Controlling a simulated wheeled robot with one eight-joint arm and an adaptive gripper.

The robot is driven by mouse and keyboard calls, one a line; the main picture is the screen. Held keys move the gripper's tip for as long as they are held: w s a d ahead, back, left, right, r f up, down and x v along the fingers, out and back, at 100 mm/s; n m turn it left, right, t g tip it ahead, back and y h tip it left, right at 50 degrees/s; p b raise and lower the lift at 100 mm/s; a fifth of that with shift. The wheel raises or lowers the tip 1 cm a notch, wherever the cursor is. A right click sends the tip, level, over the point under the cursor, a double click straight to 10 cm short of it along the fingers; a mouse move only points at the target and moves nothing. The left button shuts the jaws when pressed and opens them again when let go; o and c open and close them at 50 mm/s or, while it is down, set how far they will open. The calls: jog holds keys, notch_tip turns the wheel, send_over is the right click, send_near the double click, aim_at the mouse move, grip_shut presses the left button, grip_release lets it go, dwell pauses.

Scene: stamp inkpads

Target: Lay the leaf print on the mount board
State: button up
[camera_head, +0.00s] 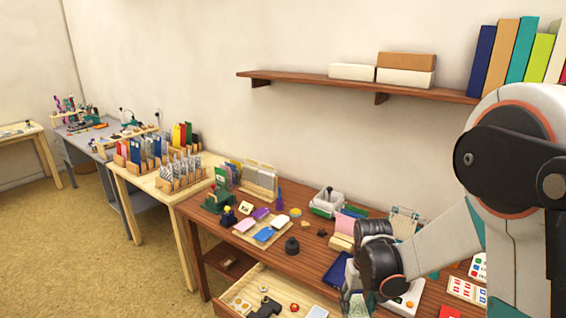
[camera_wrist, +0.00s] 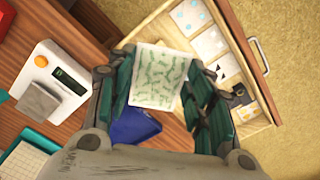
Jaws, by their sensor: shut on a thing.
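The leaf print (camera_wrist: 160,76) is a white sheet with a green leaf pattern, seen in the wrist view. My gripper (camera_wrist: 161,92) is shut on it, with the teal fingers at its left and right sides. In the head view my gripper (camera_head: 357,303) is low at the front edge of the wooden table, partly hidden by my arm, and the print there is too small to make out clearly. I cannot tell for certain which thing is the mount board. A dark blue flat thing (camera_wrist: 134,127) lies below the print in the wrist view.
An open drawer (camera_wrist: 268,122) with several cards and small things juts out from the table (camera_head: 310,257). A white device with an orange knob (camera_wrist: 48,82) stands left in the wrist view. A tray of coloured pads (camera_head: 262,238) and other small items crowd the tabletop. A shelf (camera_head: 320,83) hangs above.

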aim_at(355, 300)
dwell(0.3)
jog(key=n, duration=0.2)
jog(key=w+n, duration=0.1)
jog(key=n, duration=0.1)
jog(key=shift+r, duration=0.1)
jog(key=n, duration=0.3)
jog(key=shift+w+d+r+n, duration=0.1)
jog(key=shift+w+n, duration=0.3)
jog(key=n, duration=0.2)
jog(key=w+n, duration=0.1)
jog(key=n, duration=0.3)
jog(key=shift+w+r+n, duration=0.15)
jog(key=shift+w+n, duration=0.1)
jog(key=shift+n, duration=0.15)
jog(key=n, duration=0.2)
jog(key=w+n, duration=0.1)
jog(key=n, duration=0.4)
jog(key=shift+w+d+r, duration=0.1)
jog(key=shift+w+r, duration=0.05)
jog(key=shift+w, duration=0.15)
jog(key=n, duration=0.3)
jog(key=w+n, duration=0.1)
jog(key=n, duration=0.3)
jog(key=shift+w+d+r, duration=0.1)
jog(key=shift+w+r, duration=0.05)
